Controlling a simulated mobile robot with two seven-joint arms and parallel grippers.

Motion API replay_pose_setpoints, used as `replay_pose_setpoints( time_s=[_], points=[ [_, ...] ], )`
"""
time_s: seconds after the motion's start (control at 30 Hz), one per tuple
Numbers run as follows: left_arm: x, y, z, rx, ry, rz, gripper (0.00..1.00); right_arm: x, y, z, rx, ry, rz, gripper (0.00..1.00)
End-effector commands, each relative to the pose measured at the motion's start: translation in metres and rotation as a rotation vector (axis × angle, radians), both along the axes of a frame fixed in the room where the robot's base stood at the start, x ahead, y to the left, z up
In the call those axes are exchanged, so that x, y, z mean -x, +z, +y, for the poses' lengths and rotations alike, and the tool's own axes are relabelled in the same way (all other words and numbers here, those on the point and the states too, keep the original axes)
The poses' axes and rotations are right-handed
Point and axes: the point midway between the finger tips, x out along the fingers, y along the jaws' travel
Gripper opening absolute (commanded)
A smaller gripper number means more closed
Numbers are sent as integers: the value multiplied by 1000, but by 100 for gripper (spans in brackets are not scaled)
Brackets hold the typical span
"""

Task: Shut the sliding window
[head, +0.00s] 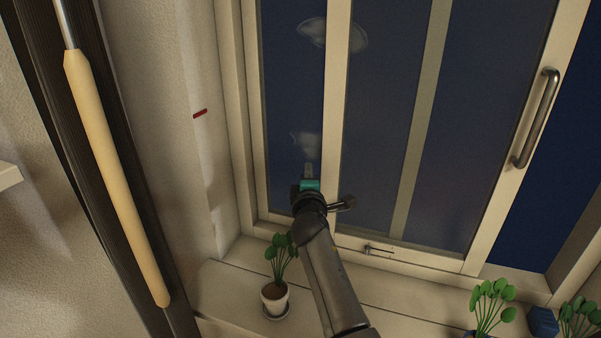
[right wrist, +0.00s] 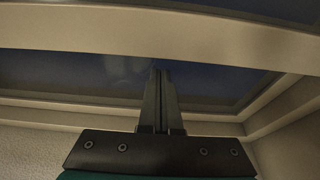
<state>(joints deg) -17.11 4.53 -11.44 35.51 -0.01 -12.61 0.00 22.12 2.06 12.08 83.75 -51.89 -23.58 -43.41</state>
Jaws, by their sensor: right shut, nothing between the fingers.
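The sliding window's sash has a pale frame, with its left stile (head: 335,95) near the middle of the head view. A grey metal bar handle (head: 538,118) is on its right stile. To the right of that stile, a dark blue gap (head: 578,150) shows before the outer frame. My right gripper (head: 308,170) is shut and empty, in front of the dark strip just left of the left stile. In the right wrist view, its fingers (right wrist: 161,98) are together, beside a pale frame bar (right wrist: 150,38). I cannot tell whether they touch anything. My left gripper is out of view.
A potted plant (head: 275,297) stands on the sill just left of my right arm. More plants (head: 490,305) and a dark blue block (head: 543,321) are at the lower right. A small latch (head: 370,249) is on the bottom rail.

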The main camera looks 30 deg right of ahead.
Motion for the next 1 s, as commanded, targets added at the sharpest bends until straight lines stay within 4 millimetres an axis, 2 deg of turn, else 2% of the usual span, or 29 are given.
replay_pose_setpoints(
  time_s=[0.03, 0.2, 0.73, 1.0],
  points=[
    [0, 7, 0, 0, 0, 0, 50, 5, 4, -4, 1, 0, -2, 0],
    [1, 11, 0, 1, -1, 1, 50, 14, 3, -11, 2, 2, -3, 0],
    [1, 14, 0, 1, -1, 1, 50, 20, 2, -16, 1, 1, -2, 0],
    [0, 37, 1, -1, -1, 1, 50, 55, 4, -47, 5, -6, 4, 0]
  ],
)
